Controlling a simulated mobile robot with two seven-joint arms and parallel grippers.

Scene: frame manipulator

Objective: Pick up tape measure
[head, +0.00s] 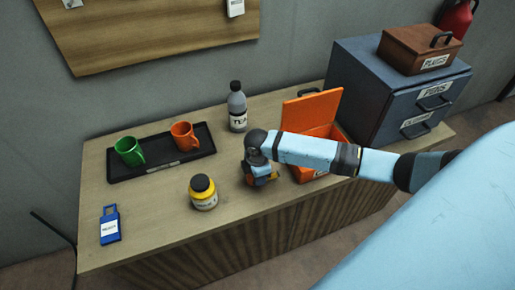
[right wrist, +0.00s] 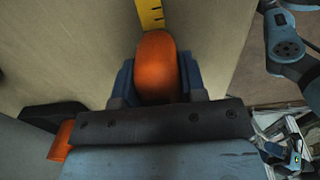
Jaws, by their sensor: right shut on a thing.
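The tape measure (right wrist: 157,68) is orange with a yellow tape strip sticking out of it. In the right wrist view it sits between the two blue fingers of my right gripper (right wrist: 156,80), which is shut on it. The tape measure is mostly hidden there by the gripper and wrist. I cannot tell whether it touches the table.
On the wooden table (head: 150,240) stand a black tray (head: 160,168) with green and orange mugs, a grey bottle (head: 237,108), a yellow jar (head: 203,193), a blue padlock-like item (head: 109,226), an open orange box (head: 312,108) and a blue drawer cabinet (head: 375,90).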

